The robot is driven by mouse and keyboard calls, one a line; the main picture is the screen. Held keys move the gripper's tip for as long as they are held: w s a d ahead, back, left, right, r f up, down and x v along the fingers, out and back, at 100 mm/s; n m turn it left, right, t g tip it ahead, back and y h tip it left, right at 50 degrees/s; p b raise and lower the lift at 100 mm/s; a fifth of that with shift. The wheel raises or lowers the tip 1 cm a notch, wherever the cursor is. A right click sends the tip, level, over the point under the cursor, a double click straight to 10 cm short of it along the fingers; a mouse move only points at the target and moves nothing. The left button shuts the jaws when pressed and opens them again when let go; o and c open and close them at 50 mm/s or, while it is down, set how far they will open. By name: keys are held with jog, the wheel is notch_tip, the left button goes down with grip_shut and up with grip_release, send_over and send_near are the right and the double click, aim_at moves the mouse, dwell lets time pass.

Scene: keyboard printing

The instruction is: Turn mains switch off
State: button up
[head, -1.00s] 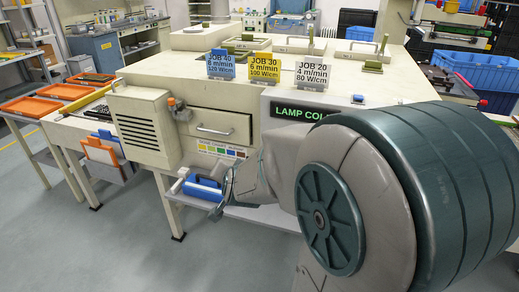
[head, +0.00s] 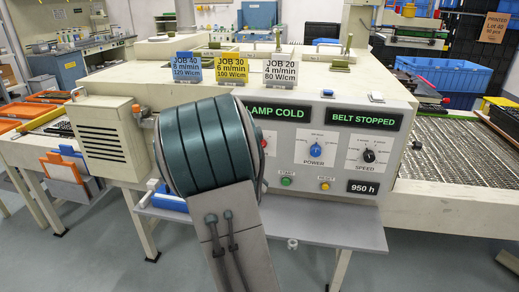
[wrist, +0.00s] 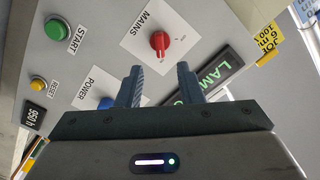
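The red mains switch (wrist: 160,43) is a round knob on a white plate labelled MAINS, upper middle of the wrist view. Its raised grip shows, but I cannot read the position marks. In the head view only a sliver of red (head: 263,143) shows at my arm's right edge. My gripper (wrist: 159,73) is open and empty in the wrist view, its two dark fingers apart and pointing toward the panel. The knob appears just past and between the fingertips, with no visible contact. In the head view my arm hides the gripper.
The blue power knob (head: 316,150), black speed knob (head: 369,155), green start button (head: 286,181) and yellow reset button (head: 325,186) share the panel. Displays read LAMP COLD and BELT STOPPED (head: 366,121). A grey shelf (head: 340,232) juts out below. Job cards (head: 281,72) stand above.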

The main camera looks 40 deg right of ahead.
jog(key=p+x, duration=0.1)
jog(key=x, duration=0.7)
jog(key=shift+w+d, duration=0.2)
grip_shut()
